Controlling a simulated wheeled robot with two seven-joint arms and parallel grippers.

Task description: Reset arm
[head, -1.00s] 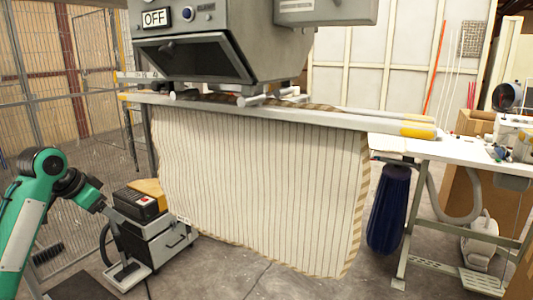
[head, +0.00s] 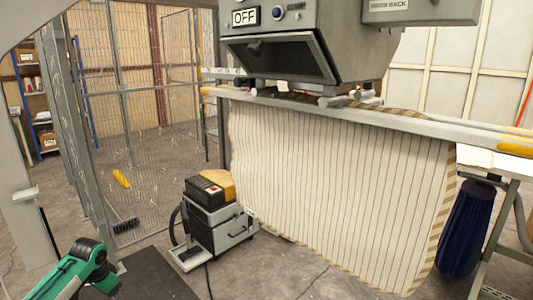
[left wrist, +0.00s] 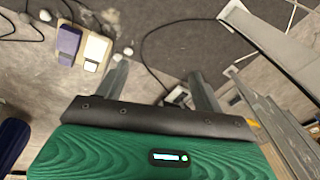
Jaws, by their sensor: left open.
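My left arm (head: 84,271), green and black, shows at the bottom left of the head view. Its gripper is not seen there. My right gripper is in neither view.
A striped pillow cover (head: 340,180) hangs from the rail below a grey machine with an OFF sign (head: 245,17). A wheeled unit (head: 215,220) stands left of it. A wire-mesh fence (head: 150,90) stands behind. A purple-and-white pedal (left wrist: 82,47) lies on the floor.

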